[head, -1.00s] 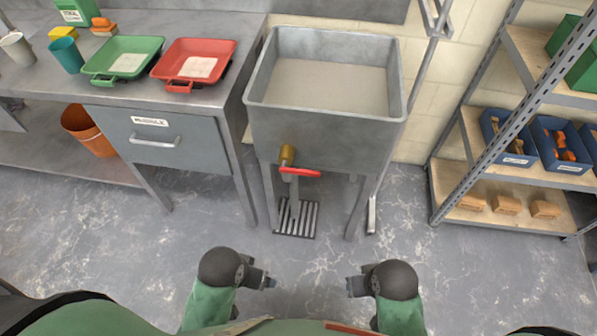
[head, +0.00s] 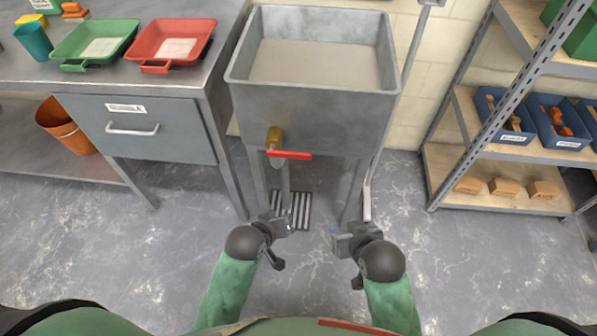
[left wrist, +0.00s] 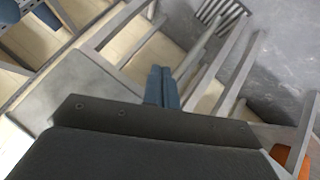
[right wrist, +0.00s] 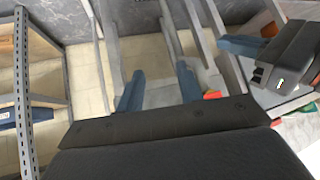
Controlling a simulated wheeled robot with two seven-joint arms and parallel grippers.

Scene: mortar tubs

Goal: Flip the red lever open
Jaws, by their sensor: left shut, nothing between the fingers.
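The red lever (head: 290,155) sticks out sideways to the right from the brass valve (head: 274,137) under the front of the grey metal tub (head: 310,105). My left gripper (head: 288,228) is shut and empty, below the lever and nearer to me; its fingers (left wrist: 162,88) lie together in the left wrist view. My right gripper (head: 335,234) is below and to the right of the lever, apart from it. In the right wrist view its fingers (right wrist: 158,88) stand apart with nothing between them. A small red piece shows beside them there, partly hidden.
A bench with a drawer (head: 140,128) stands left of the tub, with green and red trays (head: 166,65) on top. A shelf rack (head: 500,150) stands to the right. A floor grate (head: 300,212) lies below the valve. Tub legs flank the space under it.

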